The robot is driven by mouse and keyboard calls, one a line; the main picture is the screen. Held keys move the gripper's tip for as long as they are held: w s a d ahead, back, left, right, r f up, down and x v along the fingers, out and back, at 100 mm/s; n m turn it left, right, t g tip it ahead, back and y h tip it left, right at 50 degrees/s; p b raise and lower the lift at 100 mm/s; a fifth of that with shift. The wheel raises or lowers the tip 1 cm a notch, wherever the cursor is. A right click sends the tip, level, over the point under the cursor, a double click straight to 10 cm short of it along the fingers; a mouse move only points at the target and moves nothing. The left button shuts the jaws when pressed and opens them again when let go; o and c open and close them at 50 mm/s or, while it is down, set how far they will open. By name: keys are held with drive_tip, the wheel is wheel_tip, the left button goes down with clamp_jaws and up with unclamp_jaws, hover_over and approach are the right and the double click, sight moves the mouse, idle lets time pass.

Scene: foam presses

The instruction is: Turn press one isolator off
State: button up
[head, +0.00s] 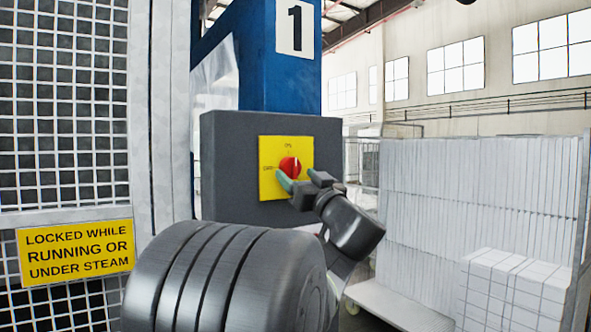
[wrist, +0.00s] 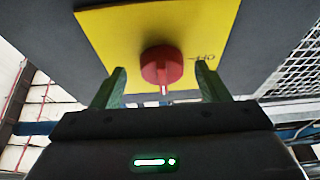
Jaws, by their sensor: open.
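The press one isolator is a red rotary knob (head: 290,166) on a yellow plate (head: 270,151), fixed to a dark grey box. In the head view small lettering shows above the knob, and a label that seems to read OFF is at its left. The wrist view shows the knob (wrist: 162,66) with a white mark pointing down in that picture, away from the OFF label (wrist: 203,58) at the right. My gripper (head: 299,178) is open in front of the knob. Its green fingers (wrist: 162,88) stand either side of the knob, with gaps, not visibly touching it.
The grey box (head: 225,150) is on a blue column (head: 260,60) with a "1" sign (head: 295,27). A mesh guard (head: 65,110) with a yellow warning sign (head: 76,251) stands at left. White stacked blocks (head: 510,290) and pale panels (head: 460,200) are at right.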

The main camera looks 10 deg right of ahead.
drive_tip(key=shift+w+a+r, duration=0.3)
drive_tip(key=shift+w+r, duration=0.15)
drive_tip(key=shift+w, duration=0.1)
drive_tip(key=shift+c, duration=0.5)
drive_tip(key=c, duration=0.9)
